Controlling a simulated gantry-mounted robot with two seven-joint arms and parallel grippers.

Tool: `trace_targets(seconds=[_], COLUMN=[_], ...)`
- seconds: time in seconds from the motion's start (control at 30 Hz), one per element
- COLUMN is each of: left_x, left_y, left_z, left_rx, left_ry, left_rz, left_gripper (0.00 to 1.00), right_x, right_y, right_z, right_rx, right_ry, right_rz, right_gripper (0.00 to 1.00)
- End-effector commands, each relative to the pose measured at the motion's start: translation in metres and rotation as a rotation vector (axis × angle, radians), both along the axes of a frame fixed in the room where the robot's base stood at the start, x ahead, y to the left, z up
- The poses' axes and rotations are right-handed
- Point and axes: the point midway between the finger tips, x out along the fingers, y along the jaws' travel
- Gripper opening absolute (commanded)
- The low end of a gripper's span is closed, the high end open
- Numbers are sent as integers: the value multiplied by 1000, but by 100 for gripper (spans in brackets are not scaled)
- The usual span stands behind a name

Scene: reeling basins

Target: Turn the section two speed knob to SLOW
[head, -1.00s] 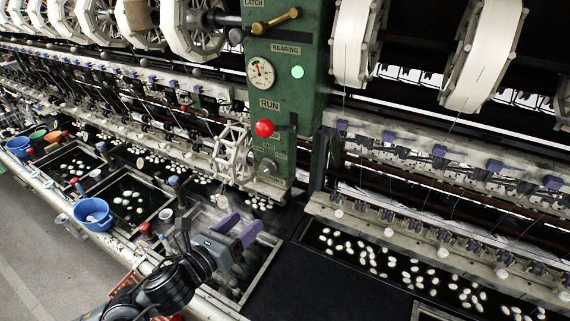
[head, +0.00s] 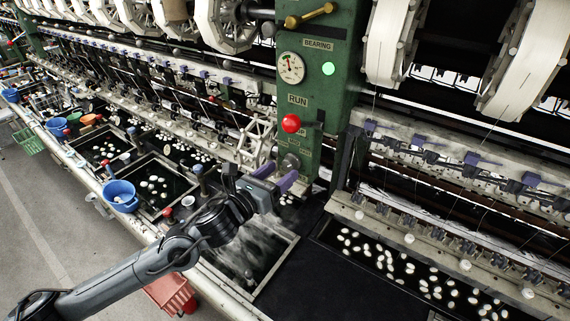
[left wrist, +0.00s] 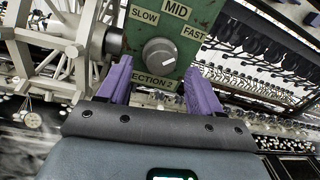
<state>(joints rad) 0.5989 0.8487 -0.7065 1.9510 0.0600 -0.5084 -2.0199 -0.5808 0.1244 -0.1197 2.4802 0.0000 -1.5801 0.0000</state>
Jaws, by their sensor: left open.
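The section two speed knob (left wrist: 159,54) is a round grey dial on the green panel, with a white pointer line aimed up and right, toward FAST. SLOW, MID and FAST labels sit around it, with a SECTION 2 label below. In the head view the knob (head: 291,162) is low on the green post. My left gripper (head: 279,178) is open just in front of and below the knob. In the left wrist view its purple fingers (left wrist: 160,85) stand on either side, apart from the knob. My right gripper is not in view.
A red ball-ended lever (head: 291,123) sticks out above the knob by the RUN label. A pale spoked reel (head: 257,142) stands close left of the post. Steaming and cocoon-filled basins (head: 405,267) lie below. A blue bowl (head: 121,196) sits at the left.

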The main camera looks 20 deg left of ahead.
Motion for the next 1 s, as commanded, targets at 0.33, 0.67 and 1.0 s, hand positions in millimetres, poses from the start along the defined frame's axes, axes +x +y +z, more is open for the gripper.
trace_targets(seconds=[0.33,0.67,1.0], left_x=[26,27,27], left_y=[-9,-9,-9], left_z=[0,0,0], left_rx=[-1,0,-1], left_ry=[0,0,0], left_rz=[0,0,-2], left_gripper=[65,59,15], right_x=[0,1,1], right_y=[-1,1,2], right_z=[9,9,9], right_rx=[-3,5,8], right_ry=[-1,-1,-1], right_rz=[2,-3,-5], right_gripper=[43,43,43])
